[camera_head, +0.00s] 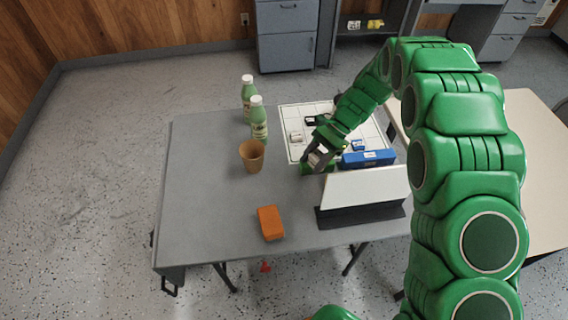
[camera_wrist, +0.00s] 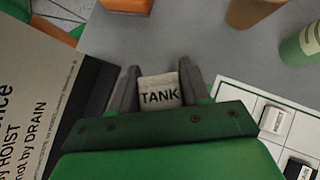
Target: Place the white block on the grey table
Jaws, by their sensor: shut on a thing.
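My gripper (camera_head: 318,160) is shut on a white block (camera_wrist: 160,92) marked TANK. The wrist view shows the block between the two fingers (camera_wrist: 160,84), its lettered face toward the camera. In the head view the fingers largely hide the block, near the front left edge of the white board. The grey table (camera_head: 200,205) lies below and has a wide bare top. In the wrist view grey tabletop (camera_wrist: 190,40) shows beyond the fingertips. I cannot tell how high the block is above it.
A white board (camera_head: 289,115) carries another whitish block (camera_head: 296,137), a black block (camera_head: 310,120) and a blue block (camera_head: 358,145). A blue box (camera_head: 368,159) and a tilted sign (camera_head: 365,186) stand right. A cup (camera_head: 251,156), two bottles (camera_head: 259,122) and an orange block (camera_head: 270,223) stand left.

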